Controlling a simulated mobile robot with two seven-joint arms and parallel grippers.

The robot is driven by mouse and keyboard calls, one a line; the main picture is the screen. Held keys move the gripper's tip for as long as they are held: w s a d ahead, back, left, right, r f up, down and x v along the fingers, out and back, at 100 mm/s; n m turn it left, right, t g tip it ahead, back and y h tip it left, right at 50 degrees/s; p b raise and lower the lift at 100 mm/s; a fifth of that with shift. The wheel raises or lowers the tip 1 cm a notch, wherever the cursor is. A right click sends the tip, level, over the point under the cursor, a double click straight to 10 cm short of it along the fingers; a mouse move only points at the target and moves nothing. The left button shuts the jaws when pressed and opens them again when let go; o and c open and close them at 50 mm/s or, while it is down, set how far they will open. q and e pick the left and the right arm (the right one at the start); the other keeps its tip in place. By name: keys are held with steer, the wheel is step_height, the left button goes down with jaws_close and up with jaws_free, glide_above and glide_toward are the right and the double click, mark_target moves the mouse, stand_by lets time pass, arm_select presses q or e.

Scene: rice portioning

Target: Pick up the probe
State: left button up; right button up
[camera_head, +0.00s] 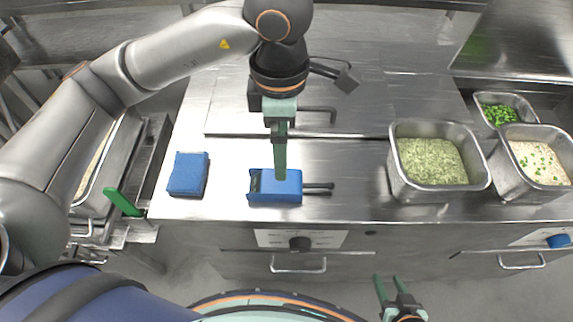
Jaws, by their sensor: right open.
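A blue box-shaped item (275,190) lies on the steel counter near its front edge, with a dark rod (319,186) sticking out to its right. I take this to be the probe, but cannot tell for sure. My right gripper (389,286) is open and empty at the bottom, in front of the counter.
A blue block (188,175) lies on the counter to the left. A steel pan (480,187) of pale green food stands to the right, beside a pan of rice-like food (539,163) and a small pan of green pieces (505,110). A green handle (123,203) is at left.

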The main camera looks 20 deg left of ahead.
arm_select(q)
glide_above(281, 184)
step_height(281, 184, down, 6)
steer(key=shift+r, duration=0.2)
steer(key=f, duration=0.4)
steer(key=f+p, duration=0.1)
steer(key=f, duration=0.1)
steer(key=shift+w+a+f, duration=0.2)
steer(key=shift+w, duration=0.05)
steer(key=c, duration=1.4)
